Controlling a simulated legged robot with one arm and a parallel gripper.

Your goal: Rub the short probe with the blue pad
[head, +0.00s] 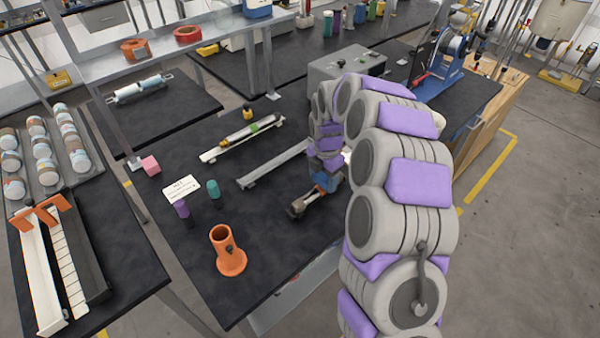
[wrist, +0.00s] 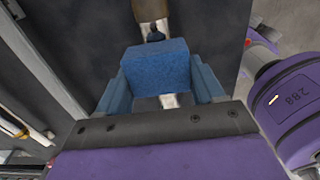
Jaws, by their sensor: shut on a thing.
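The blue pad (wrist: 157,66) is held between the blue jaws of my gripper (wrist: 160,88) in the wrist view. In the head view my gripper (head: 325,181) is low over the dark table. The short probe (head: 309,202) appears to be the tan and metal rod lying at the gripper, near the table's front edge. In the wrist view part of the probe (wrist: 151,10) shows beyond the pad, and a shiny piece shows below it. The pad hides the middle of the rod, so I cannot tell whether they touch.
A grey rail (head: 270,166) and a white rack with a longer rod (head: 243,136) lie behind. An orange holder (head: 229,255), a purple tube (head: 181,208), a teal tube (head: 213,188) and a pink cube (head: 150,166) stand left. A grey box (head: 345,64) is at the back.

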